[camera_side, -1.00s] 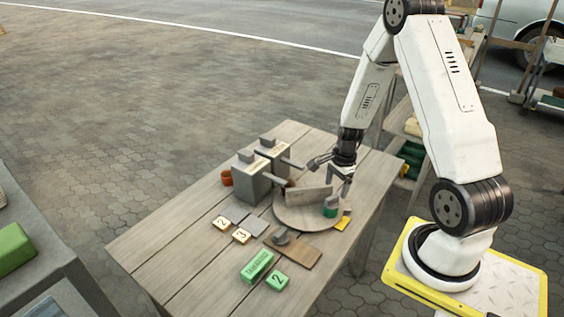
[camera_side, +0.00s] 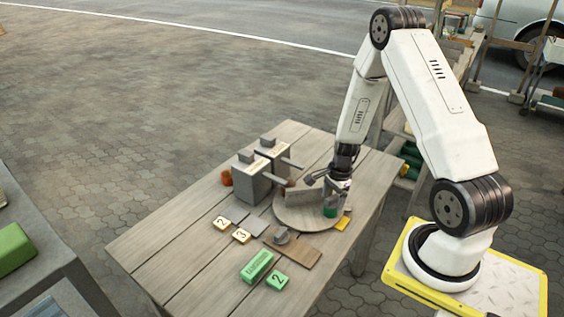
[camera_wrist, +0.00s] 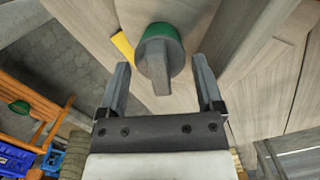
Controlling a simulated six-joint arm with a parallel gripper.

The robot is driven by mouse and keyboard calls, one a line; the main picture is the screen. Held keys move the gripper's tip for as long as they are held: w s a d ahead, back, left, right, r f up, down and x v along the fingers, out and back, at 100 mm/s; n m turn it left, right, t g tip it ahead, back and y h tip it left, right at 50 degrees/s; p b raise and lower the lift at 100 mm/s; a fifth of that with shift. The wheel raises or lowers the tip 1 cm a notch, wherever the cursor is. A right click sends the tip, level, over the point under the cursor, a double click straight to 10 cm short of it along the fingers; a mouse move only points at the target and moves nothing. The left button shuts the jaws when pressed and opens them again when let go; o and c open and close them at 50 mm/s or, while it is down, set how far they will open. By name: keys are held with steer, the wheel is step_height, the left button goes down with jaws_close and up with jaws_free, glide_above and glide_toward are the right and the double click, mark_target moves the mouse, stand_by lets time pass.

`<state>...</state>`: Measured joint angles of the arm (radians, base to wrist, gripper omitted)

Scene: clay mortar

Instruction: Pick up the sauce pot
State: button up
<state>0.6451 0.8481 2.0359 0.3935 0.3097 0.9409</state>
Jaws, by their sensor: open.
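The sauce pot appears to be the small round green pot (camera_side: 330,211) with a grey upright handle, standing on the right part of a round wooden board (camera_side: 297,222). In the wrist view the green pot (camera_wrist: 166,36) lies ahead of my palm, and its grey handle (camera_wrist: 161,82) points back between my fingers. My gripper (camera_side: 334,192) is just above the pot, pointing down. Its fingers are open, one on each side of the handle (camera_wrist: 161,70), with gaps visible. I cannot tell whether the fingertips reach the pot's rim height.
A grey upright panel (camera_side: 302,197) stands on the round board beside the pot. Two grey boxes (camera_side: 252,181) with protruding handles stand behind left. A yellow piece (camera_side: 343,223) lies right. Number tiles (camera_side: 241,236), a green block (camera_side: 256,265) and a brown board (camera_side: 302,251) lie in front.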

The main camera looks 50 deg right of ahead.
steer(key=shift+a+f, duration=0.15)
steer(key=shift+f, duration=1.35)
steer(key=shift+c, duration=0.2)
jaws_close()
